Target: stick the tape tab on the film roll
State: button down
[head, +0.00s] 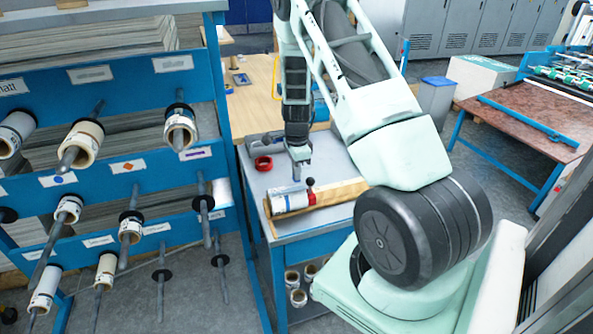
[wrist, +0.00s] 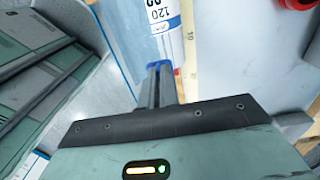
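The film roll (head: 290,201) is a white cylinder with a printed label, lying on its side on the table. In the wrist view its labelled part (wrist: 163,18) shows beyond my fingertips. My gripper (head: 298,174) points down just above the roll; I cannot tell if it touches. In the wrist view my gripper (wrist: 159,74) has its fingers close together. A small blue patch (wrist: 157,65) shows at their tips; I cannot tell whether it is a tape tab held there. A red tape ring (head: 263,163) lies behind the roll and shows at the wrist view's top right (wrist: 296,3).
A wooden board (head: 340,191) with ruler-like marks lies by the roll on the blue-framed table (head: 325,223). A dark ball knob (head: 310,182) and a red part (head: 312,198) are at the roll's right end. A blue rack (head: 110,170) with several rolls stands left.

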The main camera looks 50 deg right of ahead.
jog(key=shift+f+b, duration=0.8)
jog(key=shift+f, duration=0.6)
jog(key=shift+f, duration=0.15)
jog(key=c, duration=1.6)
grip_release()
jog(key=shift+o, duration=0.2)
notch_tip(320, 180, up, 18)
jog(key=b, duration=0.2)
jog(key=shift+f, duration=0.25)
